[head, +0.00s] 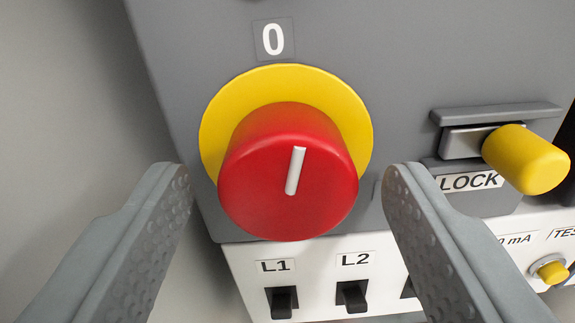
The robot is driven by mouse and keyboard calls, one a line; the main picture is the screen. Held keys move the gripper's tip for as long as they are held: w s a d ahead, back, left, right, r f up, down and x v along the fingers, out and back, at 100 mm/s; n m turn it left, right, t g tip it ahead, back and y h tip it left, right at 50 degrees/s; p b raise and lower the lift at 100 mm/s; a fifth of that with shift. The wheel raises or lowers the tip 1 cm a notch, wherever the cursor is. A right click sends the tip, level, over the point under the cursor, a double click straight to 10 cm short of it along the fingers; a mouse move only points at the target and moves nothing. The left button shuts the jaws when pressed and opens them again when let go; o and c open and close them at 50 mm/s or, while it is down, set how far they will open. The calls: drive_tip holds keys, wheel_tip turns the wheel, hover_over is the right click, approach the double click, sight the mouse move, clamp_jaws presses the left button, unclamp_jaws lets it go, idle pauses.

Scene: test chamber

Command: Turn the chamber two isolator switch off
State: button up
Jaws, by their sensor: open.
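The isolator switch is a round red knob (275,205) on a yellow disc (290,83), mounted on a grey panel. A white line (295,170) on the knob's face points up, roughly toward the "0" label (273,39) above the disc. My gripper (287,178) is open, with one finger on each side of the red knob. Gaps show between the knob and both fingers, so neither appears to touch it. No chamber number is visible.
A metal slide with a yellow knob (524,158) sits to the right, above a "LOCK" label (469,182). Below is a white panel (315,252) with black switches marked L1 (282,302) and L2 (351,297). A small yellow button (552,271) is at lower right. A plain grey wall (75,90) is at left.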

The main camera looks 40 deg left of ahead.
idle(0.3)
drive_tip(key=c, duration=1)
drive_tip(key=shift+n, duration=1.6)
drive_tip(key=o, duration=1)
drive_tip(key=v, duration=1.7)
